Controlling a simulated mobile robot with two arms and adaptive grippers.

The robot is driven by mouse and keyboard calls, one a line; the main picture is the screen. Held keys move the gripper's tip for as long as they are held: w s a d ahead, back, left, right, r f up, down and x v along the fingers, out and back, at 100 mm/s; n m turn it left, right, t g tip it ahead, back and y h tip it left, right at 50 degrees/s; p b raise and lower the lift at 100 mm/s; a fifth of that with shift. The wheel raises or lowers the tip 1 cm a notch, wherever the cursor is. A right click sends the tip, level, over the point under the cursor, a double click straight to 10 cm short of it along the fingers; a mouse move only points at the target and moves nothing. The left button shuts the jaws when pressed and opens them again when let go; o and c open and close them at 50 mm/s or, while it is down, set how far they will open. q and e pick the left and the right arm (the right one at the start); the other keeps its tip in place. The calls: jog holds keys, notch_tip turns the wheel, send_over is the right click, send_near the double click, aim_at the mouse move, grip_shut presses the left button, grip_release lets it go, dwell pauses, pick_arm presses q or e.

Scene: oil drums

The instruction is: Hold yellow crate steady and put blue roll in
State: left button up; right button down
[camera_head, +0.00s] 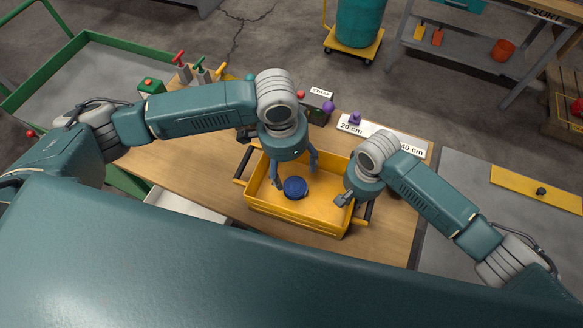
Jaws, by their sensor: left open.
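The yellow crate (290,217) stands on the wooden workbench and has black handles at its left and right ends. The blue roll (295,188) lies inside the crate on its floor. My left gripper (296,172) is open and points down over the crate, its fingers apart close to the roll. I cannot tell whether a finger touches the roll. My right gripper (346,198) is at the crate's right end wall by the handle, one finger showing at the rim. Its other finger is hidden, so its grip on the wall is unclear.
Behind the crate are a purple knob (328,107) and a white board (384,135) marked in cm. Red-handled tools (181,62) and a green box (150,86) stand at the back left. A white tray (184,207) is left of the crate. Bare bench lies front right.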

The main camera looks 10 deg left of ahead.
jog(key=c, duration=1.8)
grip_release()
